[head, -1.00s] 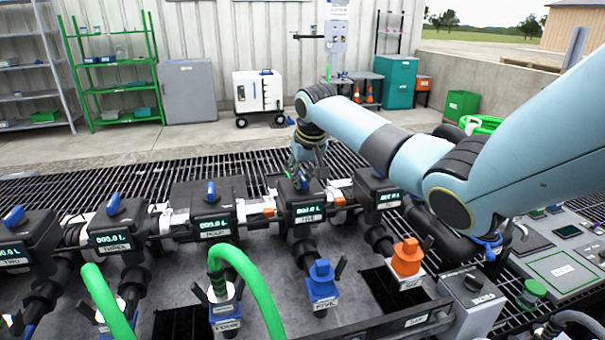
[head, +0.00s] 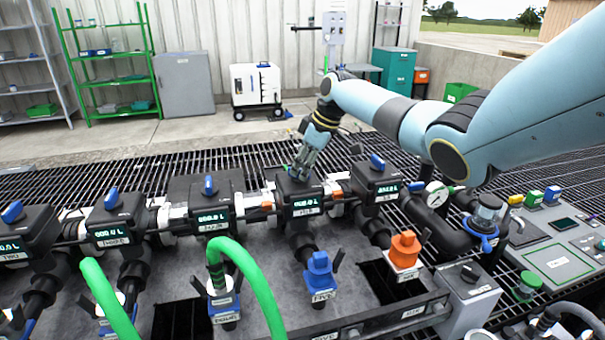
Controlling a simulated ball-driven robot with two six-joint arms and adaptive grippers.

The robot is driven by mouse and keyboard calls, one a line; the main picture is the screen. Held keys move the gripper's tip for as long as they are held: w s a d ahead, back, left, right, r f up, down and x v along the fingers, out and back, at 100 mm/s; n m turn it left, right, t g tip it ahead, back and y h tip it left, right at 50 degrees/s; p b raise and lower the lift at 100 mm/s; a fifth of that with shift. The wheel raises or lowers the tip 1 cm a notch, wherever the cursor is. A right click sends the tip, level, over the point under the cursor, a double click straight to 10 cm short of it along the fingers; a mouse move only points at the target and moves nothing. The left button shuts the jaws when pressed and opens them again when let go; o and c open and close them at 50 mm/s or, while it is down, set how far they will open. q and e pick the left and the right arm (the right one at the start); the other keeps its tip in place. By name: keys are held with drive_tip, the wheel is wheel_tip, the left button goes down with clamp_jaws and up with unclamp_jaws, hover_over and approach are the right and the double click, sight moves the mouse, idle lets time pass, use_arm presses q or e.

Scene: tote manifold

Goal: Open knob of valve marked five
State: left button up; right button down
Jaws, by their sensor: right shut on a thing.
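The valve marked five is a dark box (head: 300,203) with a lit green display, in the middle of the row in the head view. My right gripper (head: 299,175) is on top of this box, its wrist leaning up and to the right. Its fingers are shut on the valve's knob, which they mostly hide. The knob's exact angle cannot be told. My left gripper is not in view.
Neighbouring valve boxes stand close by, the left one (head: 211,218) and the right one (head: 376,187), each with a blue knob on top. A green hose (head: 262,285), a blue coupling (head: 320,275) and an orange coupling (head: 404,250) stand in front. A pressure gauge (head: 436,194) is at right.

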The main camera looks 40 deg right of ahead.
drive_tip(key=n+b, duration=0.2)
drive_tip(key=n+g+y+b, duration=0.1)
drive_tip(key=n+b, duration=0.2)
drive_tip(key=shift+w+d+f+y, duration=0.2)
drive_tip(key=shift+y, duration=0.1)
drive_tip(key=shift+r+n+g+b, duration=0.2)
drive_tip(key=shift+n+g+b, duration=0.3)
drive_tip(key=shift+n+b, duration=0.75)
drive_tip(key=c, duration=1.3)
unclamp_jaws()
drive_tip(key=shift+d+r, duration=0.1)
drive_tip(key=v, duration=1.1)
drive_tip(key=shift+d+r, duration=0.25)
drive_tip(key=shift+r, duration=0.05)
